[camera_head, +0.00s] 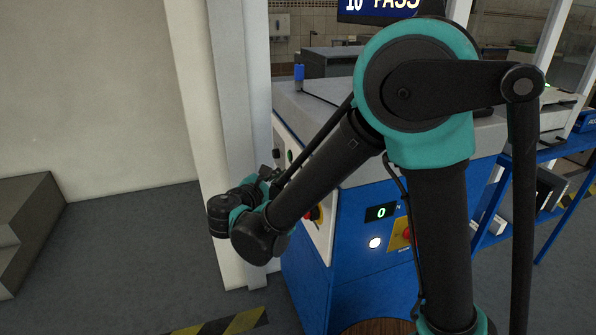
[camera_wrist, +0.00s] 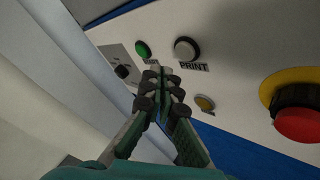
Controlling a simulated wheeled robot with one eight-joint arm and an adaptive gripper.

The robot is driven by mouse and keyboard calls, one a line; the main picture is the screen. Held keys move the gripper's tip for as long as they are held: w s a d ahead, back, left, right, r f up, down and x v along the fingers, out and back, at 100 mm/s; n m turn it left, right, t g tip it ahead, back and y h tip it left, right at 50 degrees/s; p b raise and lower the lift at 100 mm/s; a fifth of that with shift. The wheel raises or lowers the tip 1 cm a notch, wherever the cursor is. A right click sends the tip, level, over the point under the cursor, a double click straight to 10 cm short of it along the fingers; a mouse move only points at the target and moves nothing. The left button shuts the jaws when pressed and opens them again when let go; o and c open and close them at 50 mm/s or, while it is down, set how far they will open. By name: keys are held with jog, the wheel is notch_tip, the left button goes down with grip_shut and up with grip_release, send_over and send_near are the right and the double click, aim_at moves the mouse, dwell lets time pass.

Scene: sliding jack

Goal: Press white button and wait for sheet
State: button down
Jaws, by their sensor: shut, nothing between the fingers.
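In the wrist view, a round white button (camera_wrist: 187,50) sits on the white panel, with the label PRINT beside it. My gripper (camera_wrist: 160,82) is shut and empty. Its fingertips appear just below and left of the white button in the picture; I cannot tell how far off the panel they are. In the head view my gripper (camera_head: 268,176) is small and partly hidden by my own arm, at the left side of the blue machine (camera_head: 310,275). The PRINT button cannot be made out there. Another white, lit button (camera_head: 375,243) is on the machine's front.
The side panel also carries a green button (camera_wrist: 143,49), a yellow button (camera_wrist: 205,102), a black knob (camera_wrist: 122,71) and a large red button (camera_wrist: 299,124) on a yellow base. A pale post (camera_head: 215,140) stands close left of my wrist. A display (camera_head: 381,212) reads 0.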

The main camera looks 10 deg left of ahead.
jog(key=s+a, duration=0.1)
jog(key=a, duration=0.1)
jog(key=shift+s+a, duration=0.35)
jog(key=shift+s, duration=0.1)
dwell(0.3)
